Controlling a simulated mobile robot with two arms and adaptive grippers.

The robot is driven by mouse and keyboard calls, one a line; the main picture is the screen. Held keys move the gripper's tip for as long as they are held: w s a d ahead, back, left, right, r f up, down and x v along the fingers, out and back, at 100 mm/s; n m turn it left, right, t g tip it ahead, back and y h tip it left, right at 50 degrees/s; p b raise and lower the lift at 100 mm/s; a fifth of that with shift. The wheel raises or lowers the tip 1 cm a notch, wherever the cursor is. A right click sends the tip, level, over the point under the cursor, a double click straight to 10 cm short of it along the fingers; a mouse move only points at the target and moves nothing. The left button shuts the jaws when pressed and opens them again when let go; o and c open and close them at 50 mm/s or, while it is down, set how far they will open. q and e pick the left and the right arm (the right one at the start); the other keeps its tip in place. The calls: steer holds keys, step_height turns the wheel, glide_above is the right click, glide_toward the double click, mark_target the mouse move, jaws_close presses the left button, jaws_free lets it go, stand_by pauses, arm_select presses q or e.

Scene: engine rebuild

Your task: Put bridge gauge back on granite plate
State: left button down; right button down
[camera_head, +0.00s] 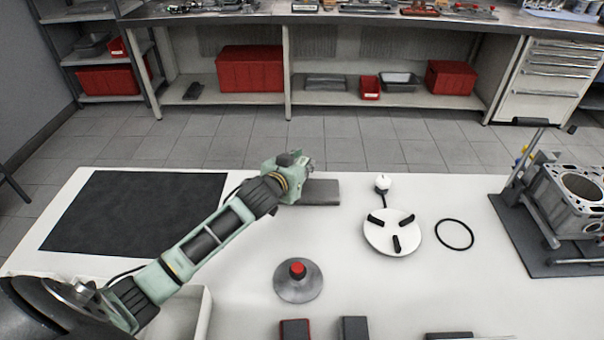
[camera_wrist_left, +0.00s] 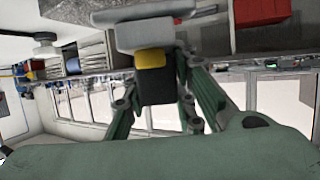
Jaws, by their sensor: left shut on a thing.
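My left gripper (camera_head: 302,172) is above the table next to the granite plate (camera_head: 322,192), a flat grey slab near the table's far edge. In the left wrist view the gripper is shut on the bridge gauge (camera_wrist_left: 145,35), a light grey piece with a yellow block (camera_wrist_left: 150,58) and a dark block under it. The speckled granite plate (camera_wrist_left: 105,8) shows close behind the gauge at the top of that view. Whether the gauge touches the plate cannot be told. In the head view the gripper largely hides the gauge. My right gripper is in neither view.
A white disc with black pads (camera_head: 378,245) and a black ring (camera_head: 454,234) lie right of the plate. A red-knobbed metal disc (camera_head: 297,288) stands in front. A dark mat (camera_head: 130,210) lies left. An engine block (camera_head: 572,205) stands at the right.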

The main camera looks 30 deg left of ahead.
arm_select(q)
steer(key=shift+f, duration=1.65)
steer(key=shift+f, duration=0.1)
steer(key=c, duration=1.5)
jaws_free()
steer(key=shift+o, duration=0.2)
steer(key=shift+s, duration=0.1)
steer(key=v, duration=1.1)
steer(key=shift+s+r, duration=0.3)
steer(key=shift+s, duration=0.05)
